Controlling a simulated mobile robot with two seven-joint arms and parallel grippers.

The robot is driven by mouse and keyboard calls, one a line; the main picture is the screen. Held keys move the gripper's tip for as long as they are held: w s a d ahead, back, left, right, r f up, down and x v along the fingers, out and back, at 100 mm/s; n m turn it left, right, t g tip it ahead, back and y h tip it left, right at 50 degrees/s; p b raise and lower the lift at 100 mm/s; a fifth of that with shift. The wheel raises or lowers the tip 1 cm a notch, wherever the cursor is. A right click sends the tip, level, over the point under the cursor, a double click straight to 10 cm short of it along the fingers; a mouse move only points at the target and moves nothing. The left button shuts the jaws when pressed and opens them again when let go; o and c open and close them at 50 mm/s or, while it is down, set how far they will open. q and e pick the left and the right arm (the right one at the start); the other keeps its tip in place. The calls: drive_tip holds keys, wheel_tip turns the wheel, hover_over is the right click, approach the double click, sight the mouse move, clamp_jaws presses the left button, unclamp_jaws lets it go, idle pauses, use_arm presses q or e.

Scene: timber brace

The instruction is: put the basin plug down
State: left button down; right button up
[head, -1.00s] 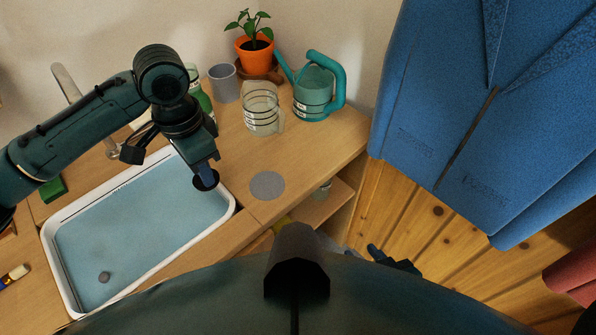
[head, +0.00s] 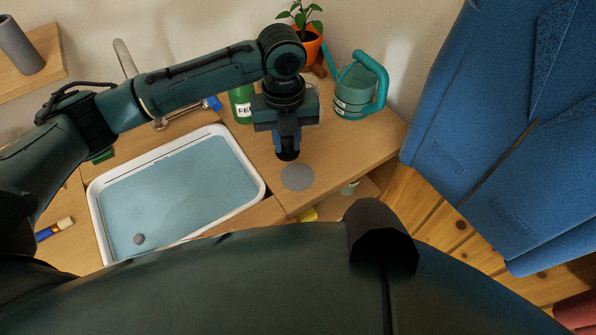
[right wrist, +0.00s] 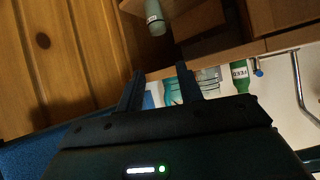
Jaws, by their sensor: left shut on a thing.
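My left gripper (head: 287,142) points down over the counter and is shut on the basin plug (head: 288,155), a small dark disc at the fingertips, partly hidden by them. The plug is just above and behind a flat grey round mat (head: 298,178) in the head view; whether it touches the counter I cannot tell. The white-rimmed basin (head: 257,177) with blue water lies to the left, with a round grey drain (head: 139,239) at its bottom. My right gripper (right wrist: 160,85) shows in the right wrist view, its two fingers apart with nothing between them.
A teal watering can (head: 354,92) and a potted plant (head: 307,45) stand behind the mat. A green bottle (head: 241,102) stands left of my left gripper. Blue cloth hangs at the right.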

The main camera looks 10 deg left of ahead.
sight(298, 176)
use_arm(q)
drive_tip(key=m, duration=0.2)
drive_tip(key=d+m, duration=0.1)
drive_tip(key=shift+w+r+m+p, duration=0.15)
drive_tip(key=shift+w+m+p, duration=0.15)
drive_tip(key=m, duration=0.2)
drive_tip(key=d+m, duration=0.1)
drive_tip(key=m, duration=0.1)
drive_tip(key=shift+w, duration=0.25)
wheel_tip(298, 176, down, 10)
drive_tip(key=shift+f+p, duration=0.1)
drive_tip(key=shift+p, duration=0.3)
drive_tip(key=shift+f, duration=0.1)
drive_tip(key=c, duration=1.2)
unclamp_jaws()
drive_tip(key=shift+c, duration=0.2)
